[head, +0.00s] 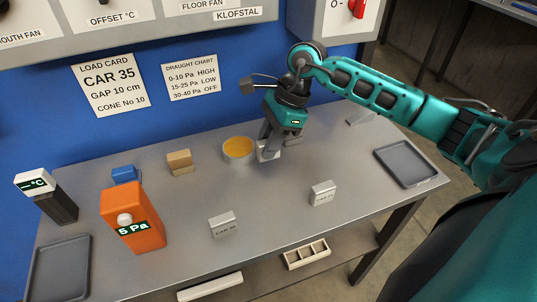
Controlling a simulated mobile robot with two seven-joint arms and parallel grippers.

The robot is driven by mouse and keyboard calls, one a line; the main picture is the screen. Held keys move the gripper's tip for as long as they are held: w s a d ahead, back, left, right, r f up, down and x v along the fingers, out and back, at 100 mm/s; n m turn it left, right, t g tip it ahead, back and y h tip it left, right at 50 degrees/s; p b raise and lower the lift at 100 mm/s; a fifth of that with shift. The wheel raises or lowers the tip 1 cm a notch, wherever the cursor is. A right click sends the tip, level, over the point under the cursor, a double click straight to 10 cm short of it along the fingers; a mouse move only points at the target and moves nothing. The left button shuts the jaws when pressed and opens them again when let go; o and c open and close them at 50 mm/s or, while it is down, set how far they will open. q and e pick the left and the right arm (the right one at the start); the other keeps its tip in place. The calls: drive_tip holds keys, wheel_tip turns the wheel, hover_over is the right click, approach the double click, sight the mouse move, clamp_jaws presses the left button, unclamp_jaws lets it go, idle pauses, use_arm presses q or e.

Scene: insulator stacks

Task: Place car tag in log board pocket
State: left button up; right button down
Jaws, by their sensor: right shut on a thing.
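My right gripper (268,148) is low over the middle of the table, shut on a small pale tag (267,155) just right of the round bowl. The fingers partly cover this tag, and I cannot read any lettering on it. Two similar grey-white tags stand on the table: one at the front middle (223,226), lettered CAR with an unclear number, and one (323,193) farther right with lettering too small to read. I cannot make out a log board pocket for certain. My left gripper is not in view.
A bowl of orange stuff (239,150) stands close left of the gripper. An orange 5 Pa meter (134,220), a dark-handled °C meter (48,195), a tan block (180,162) and a blue object (125,174) stand left. Grey trays lie left (60,270) and right (407,163).

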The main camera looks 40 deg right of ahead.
drive_tip(key=shift+f, duration=2)
drive_tip(key=shift+f, duration=0.1)
drive_tip(key=shift+f+b, duration=0.15)
drive_tip(key=shift+b, duration=0.25)
drive_tip(key=c, duration=0.9)
unclamp_jaws()
